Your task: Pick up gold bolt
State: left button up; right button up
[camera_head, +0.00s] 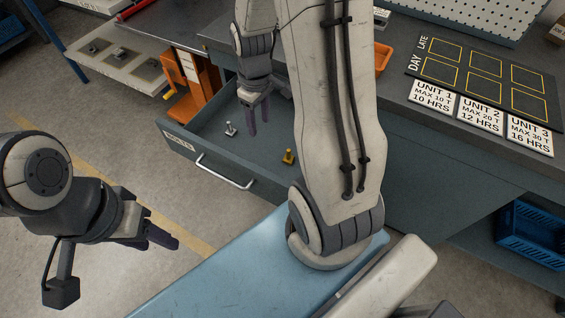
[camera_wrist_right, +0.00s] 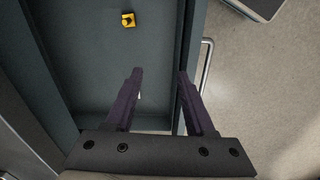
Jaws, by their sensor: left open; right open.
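The gold bolt (camera_head: 288,157) stands in the open drawer (camera_head: 215,165), near my right arm's upper link in the head view. In the right wrist view the gold bolt (camera_wrist_right: 128,20) is near the top, beyond my fingertips. My right gripper (camera_head: 258,115) points down over the drawer, open and empty; its spread fingers also show in the wrist view (camera_wrist_right: 160,73). It is apart from the gold bolt, up and left of it in the head view. My left gripper (camera_head: 160,234) is open and empty, outside the drawer over the floor.
A silver bolt (camera_head: 230,129) stands in the same drawer, left of my right gripper. The drawer's front wall and handle (camera_head: 225,172) border it. A bench with a marked board (camera_head: 480,75) is on the right. A blue crate (camera_head: 535,240) sits below.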

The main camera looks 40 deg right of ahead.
jog(key=m+b, duration=0.1)
jog(key=b, duration=0.3)
send_over(289, 150)
notch_tip(289, 150, down, 11)
jog(key=shift+r, duration=0.15)
notch_tip(289, 150, down, 4)
jog(key=shift+s+r+b, duration=0.1)
jog(key=shift+r+b, duration=0.05)
jog(key=shift+b, duration=0.2)
notch_tip(289, 150, down, 6)
jog(key=shift+f+b, duration=0.25)
jog(key=shift+b, duration=0.5)
pick_arm(q)
notch_tip(289, 150, down, 8)
jog(key=shift+f, duration=0.2)
pick_arm(e)
grip_shut()
